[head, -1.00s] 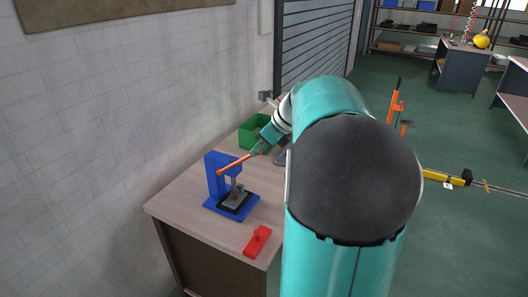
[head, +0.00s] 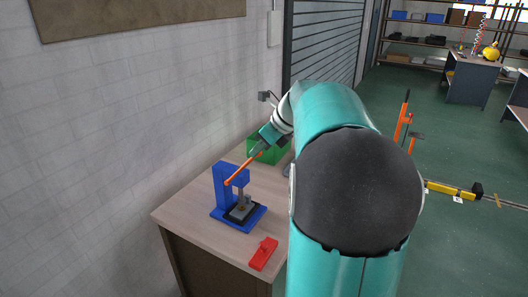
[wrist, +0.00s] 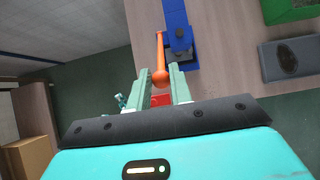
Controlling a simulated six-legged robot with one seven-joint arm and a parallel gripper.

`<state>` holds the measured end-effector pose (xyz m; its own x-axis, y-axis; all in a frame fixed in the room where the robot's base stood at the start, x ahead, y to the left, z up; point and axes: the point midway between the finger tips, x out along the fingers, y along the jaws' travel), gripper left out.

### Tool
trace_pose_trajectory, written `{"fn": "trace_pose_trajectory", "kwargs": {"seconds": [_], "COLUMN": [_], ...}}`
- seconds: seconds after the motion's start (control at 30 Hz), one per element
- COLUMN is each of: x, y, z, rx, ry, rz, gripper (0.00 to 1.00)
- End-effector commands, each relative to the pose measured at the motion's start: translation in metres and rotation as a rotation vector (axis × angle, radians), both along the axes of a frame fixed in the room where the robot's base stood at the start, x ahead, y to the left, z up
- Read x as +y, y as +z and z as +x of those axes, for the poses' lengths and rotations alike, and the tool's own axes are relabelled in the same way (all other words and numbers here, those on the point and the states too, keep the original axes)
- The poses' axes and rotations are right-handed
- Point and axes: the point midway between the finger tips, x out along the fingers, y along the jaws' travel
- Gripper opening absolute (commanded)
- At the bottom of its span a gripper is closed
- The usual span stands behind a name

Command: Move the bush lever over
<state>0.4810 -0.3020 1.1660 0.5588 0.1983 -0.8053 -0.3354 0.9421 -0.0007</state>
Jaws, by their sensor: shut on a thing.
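The bush press is a blue frame (head: 222,185) with a dark base plate, standing on the wooden table. Its orange lever (head: 240,172) slants up and to the right from the frame. My gripper (head: 259,149) is at the lever's upper end. In the wrist view, the lever (wrist: 160,50) ends in an orange ball that sits between the two fingers of my gripper (wrist: 161,82), which are shut on it. The blue frame (wrist: 175,15) is just beyond. My arm hides part of the table on the right in the head view.
A red part (head: 263,253) lies near the table's front edge. A green bin (head: 282,149) stands behind my gripper. A grey block (wrist: 290,58) shows at the right of the wrist view. A wall runs along the left side.

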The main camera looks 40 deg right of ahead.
Motion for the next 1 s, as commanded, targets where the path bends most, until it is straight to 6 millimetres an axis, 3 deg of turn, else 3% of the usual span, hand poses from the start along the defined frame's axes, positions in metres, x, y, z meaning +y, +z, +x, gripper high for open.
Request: {"fn": "trace_pose_trajectory", "kwargs": {"seconds": [0.4, 1.0], "x": [0.007, 0.011], "y": [0.016, 0.023], "z": [0.021, 0.032], "rx": [-0.002, -0.003], "ry": [0.0, 0.0], "rz": [-0.001, -0.002], "gripper": [0.08, 0.08]}}
